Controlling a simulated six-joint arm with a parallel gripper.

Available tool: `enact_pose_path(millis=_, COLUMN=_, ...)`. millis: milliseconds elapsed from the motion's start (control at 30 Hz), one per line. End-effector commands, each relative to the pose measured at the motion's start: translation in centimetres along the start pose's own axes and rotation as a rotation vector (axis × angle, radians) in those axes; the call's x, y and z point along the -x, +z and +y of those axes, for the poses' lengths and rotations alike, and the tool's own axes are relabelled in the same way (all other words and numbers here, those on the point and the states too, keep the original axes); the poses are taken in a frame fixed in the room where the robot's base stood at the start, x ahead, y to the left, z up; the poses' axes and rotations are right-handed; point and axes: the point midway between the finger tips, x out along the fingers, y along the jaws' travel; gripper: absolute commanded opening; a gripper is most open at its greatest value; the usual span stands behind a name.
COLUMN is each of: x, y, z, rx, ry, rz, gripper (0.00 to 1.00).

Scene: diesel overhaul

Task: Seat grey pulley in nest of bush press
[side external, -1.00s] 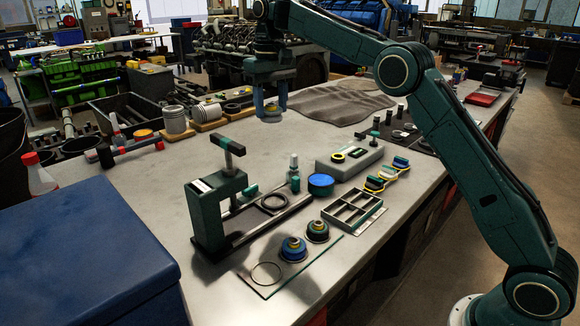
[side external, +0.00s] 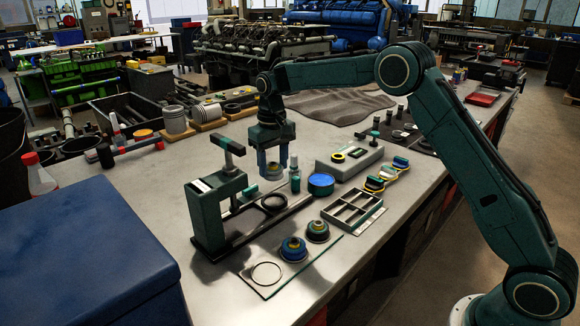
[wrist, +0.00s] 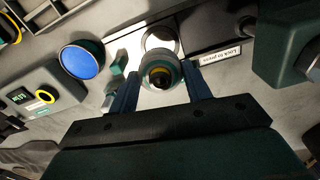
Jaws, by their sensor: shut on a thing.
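In the wrist view the pulley sits between the two blue fingers. The bush press (side external: 218,212) is a green frame with a T-handle on top and a dark rail running right. Its round nest (side external: 274,202) is a dark ring on that rail. The nest also shows in the wrist view (wrist: 162,38), partly covered by the pulley. In the side view my gripper is behind and above the nest, and the pulley appears apart from it.
A divided tray (side external: 352,209) and a grey box (side external: 349,160) are right.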

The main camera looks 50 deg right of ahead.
Motion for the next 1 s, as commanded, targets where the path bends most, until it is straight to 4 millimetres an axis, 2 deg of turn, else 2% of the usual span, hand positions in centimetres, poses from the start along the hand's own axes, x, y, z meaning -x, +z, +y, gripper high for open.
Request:
enact_pose_path(millis=467, x=-1.1, y=0.0, z=0.0, rx=0.000, ry=0.000, rz=0.000, gripper=0.26)
enact_pose_path(millis=1000, x=-5.5, y=0.0, z=0.0, rx=0.000, ry=0.000, rz=0.001, gripper=0.26)
